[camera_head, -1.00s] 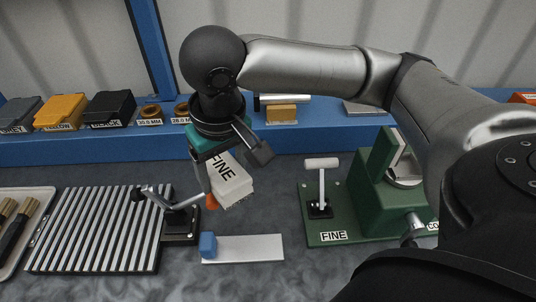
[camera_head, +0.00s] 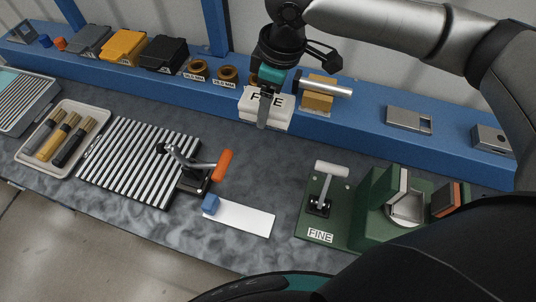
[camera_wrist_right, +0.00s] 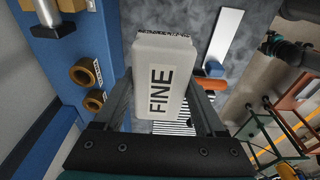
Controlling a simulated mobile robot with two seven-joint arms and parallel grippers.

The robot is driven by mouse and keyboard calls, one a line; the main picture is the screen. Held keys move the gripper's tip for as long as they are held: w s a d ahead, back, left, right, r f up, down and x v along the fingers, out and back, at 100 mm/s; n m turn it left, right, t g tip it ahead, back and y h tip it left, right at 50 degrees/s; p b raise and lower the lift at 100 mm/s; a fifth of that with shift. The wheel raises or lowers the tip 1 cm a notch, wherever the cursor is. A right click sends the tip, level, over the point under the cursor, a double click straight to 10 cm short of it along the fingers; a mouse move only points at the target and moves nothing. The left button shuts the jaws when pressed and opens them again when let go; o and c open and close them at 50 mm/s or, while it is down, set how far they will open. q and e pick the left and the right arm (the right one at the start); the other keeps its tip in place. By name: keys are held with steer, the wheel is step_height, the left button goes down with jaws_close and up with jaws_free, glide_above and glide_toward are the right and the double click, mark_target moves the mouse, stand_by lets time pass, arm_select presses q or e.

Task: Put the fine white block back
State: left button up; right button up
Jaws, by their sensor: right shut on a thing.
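The white block labelled FINE (camera_head: 252,111) is held in the air by my right gripper (camera_head: 264,106), near the front edge of the blue shelf. In the right wrist view the block (camera_wrist_right: 158,80) sits between the two fingers (camera_wrist_right: 163,100), its FINE label facing the camera. The gripper is shut on it. A green fixture plate (camera_head: 312,215) with a FINE label and a T-handled post stands on the bench to the right, below the block. My left gripper does not show.
The blue shelf (camera_head: 160,92) carries black, yellow and grey boxes, brown rings (camera_head: 228,74), a tan block with a metal cylinder (camera_head: 326,88) and metal plates. On the bench are a ribbed plate (camera_head: 135,160), an orange-handled clamp (camera_head: 222,166), a white strip (camera_head: 245,219) and a tool tray (camera_head: 62,108).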

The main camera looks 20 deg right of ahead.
stand_by(0.3)
steer(key=shift+f, duration=0.2)
steer(key=b, duration=0.3)
glide_above(266, 161)
steer(key=f, duration=1.7)
steer(key=shift+s+d+f, duration=0.15)
steer(key=shift+s+d, duration=0.05)
steer(key=shift+d, duration=0.1)
steer(key=shift+f+p, duration=0.35)
steer(key=shift+p, duration=0.15)
steer(key=shift+f, duration=0.6)
steer(key=shift+f, duration=0.15)
steer(key=o, duration=1.4)
